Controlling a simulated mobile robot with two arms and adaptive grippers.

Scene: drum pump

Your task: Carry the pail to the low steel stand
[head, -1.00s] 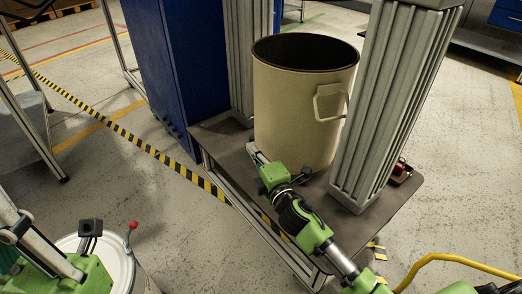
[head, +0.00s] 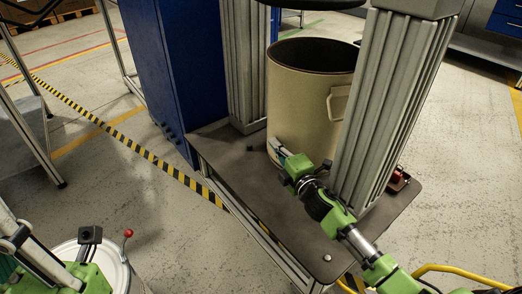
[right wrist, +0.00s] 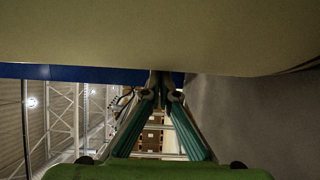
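The beige pail (head: 308,100), open at the top with a side handle, stands upright on a dark platform (head: 234,170) between two grey ribbed columns. The right column hides part of it. My right gripper (head: 279,149) is low at the pail's near side, its fingertips at or very close to the wall. In the right wrist view, the pail's wall (right wrist: 160,35) fills the top and the right gripper's fingers (right wrist: 163,82) meet at their tips, with nothing visibly held. My left gripper is not visible; only part of that arm shows at lower left. I cannot tell which thing is the low steel stand.
A black disc (head: 310,3) hangs above the pail. A white drum (head: 115,262) and a red knob (head: 128,233) are at lower left. A blue cabinet (head: 175,75) stands behind. A yellow hose (head: 455,268) runs at lower right. The platform's front is clear.

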